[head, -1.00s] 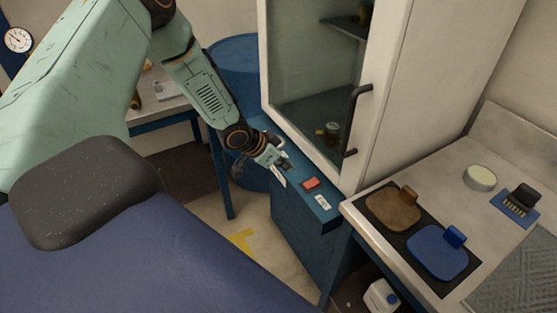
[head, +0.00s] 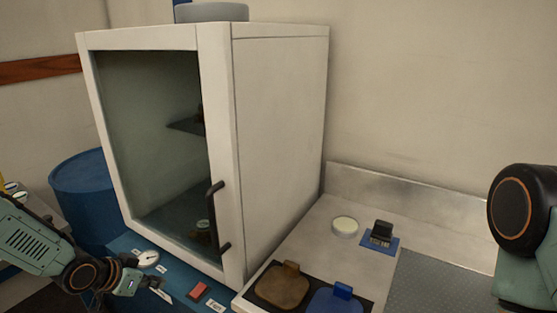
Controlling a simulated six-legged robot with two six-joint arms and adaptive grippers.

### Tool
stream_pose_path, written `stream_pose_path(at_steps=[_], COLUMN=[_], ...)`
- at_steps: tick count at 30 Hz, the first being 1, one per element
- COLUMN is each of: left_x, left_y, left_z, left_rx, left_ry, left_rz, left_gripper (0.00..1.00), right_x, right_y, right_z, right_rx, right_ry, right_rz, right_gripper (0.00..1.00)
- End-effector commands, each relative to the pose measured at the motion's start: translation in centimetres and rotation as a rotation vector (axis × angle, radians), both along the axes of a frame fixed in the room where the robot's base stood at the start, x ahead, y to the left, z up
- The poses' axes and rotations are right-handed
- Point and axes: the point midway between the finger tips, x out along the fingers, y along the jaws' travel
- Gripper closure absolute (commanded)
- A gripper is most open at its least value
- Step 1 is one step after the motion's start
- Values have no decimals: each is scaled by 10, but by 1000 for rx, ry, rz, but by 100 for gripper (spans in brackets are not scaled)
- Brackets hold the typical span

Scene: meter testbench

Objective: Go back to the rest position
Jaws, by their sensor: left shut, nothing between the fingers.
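My left gripper (head: 152,284) is at the lower left, shut and empty. It is above the blue ledge in front of the white cabinet, left of a red block-like button (head: 198,291). Whether it touches the ledge cannot be told. My right arm shows only as a dark round joint and a green link at the right edge; its gripper is out of view.
The white cabinet (head: 275,130) has a glass front and dark handle. A blue barrel (head: 82,192) stands left of it. On the right counter are a brown pad (head: 280,287), a blue pad (head: 335,302), a pale round disc (head: 345,226) and a small black device (head: 381,232).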

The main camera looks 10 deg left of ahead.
Motion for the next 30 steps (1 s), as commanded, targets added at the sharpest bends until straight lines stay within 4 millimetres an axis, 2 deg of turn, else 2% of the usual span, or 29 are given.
stream_pose_path(at_steps=[2,5,8,11,15,21,24,27,30], left_x=[-3,-12,-35,-72,-139,-245,-289,-316,-326], left_y=[-9,-33,-65,-95,-124,-139,-141,-145,-147], left_z=[1,-2,-28,-65,-122,-187,-209,-225,-236], left_rx=[-57,-145,-205,-227,-185,-30,49,98,118], left_ry=[-2,18,84,179,327,523,602,655,676], left_rz=[57,144,226,307,405,473,460,416,384], left_gripper=[100,100,100,100,100,100,100,100,100], right_x=[0,0,0,0,0,0,0,0,0], right_y=[0,0,0,0,0,0,0,0,0], right_z=[0,-3,-17,-36,-66,-107,-125,-138,-145], right_rx=[0,0,0,0,0,0,0,0,0], right_ry=[0,0,0,0,0,0,0,0,0], right_rz=[0,0,0,0,0,0,0,0,0], right_gripper=[100,100,100,100,100,100,100,100,100])
